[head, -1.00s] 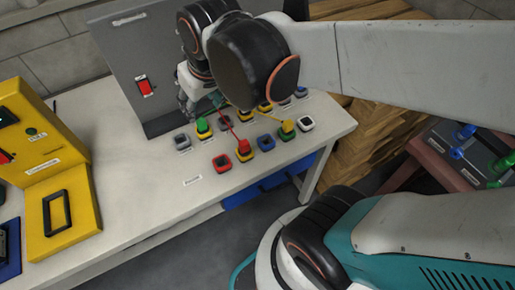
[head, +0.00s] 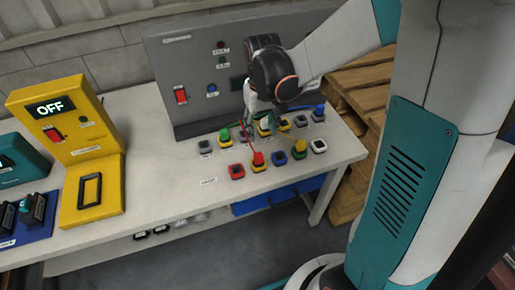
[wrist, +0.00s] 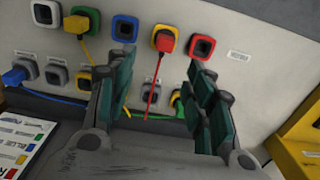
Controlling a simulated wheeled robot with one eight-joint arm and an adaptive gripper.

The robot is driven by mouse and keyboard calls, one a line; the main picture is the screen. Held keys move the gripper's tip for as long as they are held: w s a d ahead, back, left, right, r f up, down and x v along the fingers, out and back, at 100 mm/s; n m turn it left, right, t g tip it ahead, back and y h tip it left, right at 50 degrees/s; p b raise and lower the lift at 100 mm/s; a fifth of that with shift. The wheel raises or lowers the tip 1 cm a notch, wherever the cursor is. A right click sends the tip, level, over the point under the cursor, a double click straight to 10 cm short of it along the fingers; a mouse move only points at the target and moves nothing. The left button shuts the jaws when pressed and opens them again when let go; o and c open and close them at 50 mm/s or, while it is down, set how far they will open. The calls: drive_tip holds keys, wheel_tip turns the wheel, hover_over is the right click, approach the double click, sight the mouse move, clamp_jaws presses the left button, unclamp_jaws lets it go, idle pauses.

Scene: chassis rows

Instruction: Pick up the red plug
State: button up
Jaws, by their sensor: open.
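The red plug (head: 258,158) sits in a yellow socket in the front row of the white bench, with a thin red cord running back from it. In the wrist view the red plug (wrist: 164,42) shows beyond the fingertips, roughly between them, and its cord hangs down the picture between the fingers. My gripper (wrist: 161,66) is open, with its dark green finger pads apart and nothing held. In the head view my gripper (head: 256,117) is over the back rows, behind the red plug and apart from it. Its fingertips are hard to make out there.
A red empty socket (head: 237,171) and a blue one (head: 279,158) flank the plug. A green plug (head: 224,134), a yellow plug (head: 299,146) and a blue plug (head: 319,109) stand nearby. A grey panel (head: 185,75) rises behind. A yellow box (head: 100,163) stands left.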

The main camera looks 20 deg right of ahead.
drive_tip(key=b, duration=0.3)
hover_over(258, 154)
drive_tip(key=f, duration=0.7)
drive_tip(key=shift+d+f, duration=0.4)
drive_tip(key=shift+s+a+f+b, duration=0.15)
drive_tip(key=shift+f+b, duration=0.45)
drive_tip(key=shift+f, duration=0.75)
drive_tip(key=shift+w+a+f+b, duration=0.1)
drive_tip(key=shift+a+f+b, duration=0.3)
drive_tip(key=shift+f, duration=0.95)
drive_tip(key=shift+d+r, duration=0.1)
drive_tip(key=shift+d, duration=0.05)
clamp_jaws()
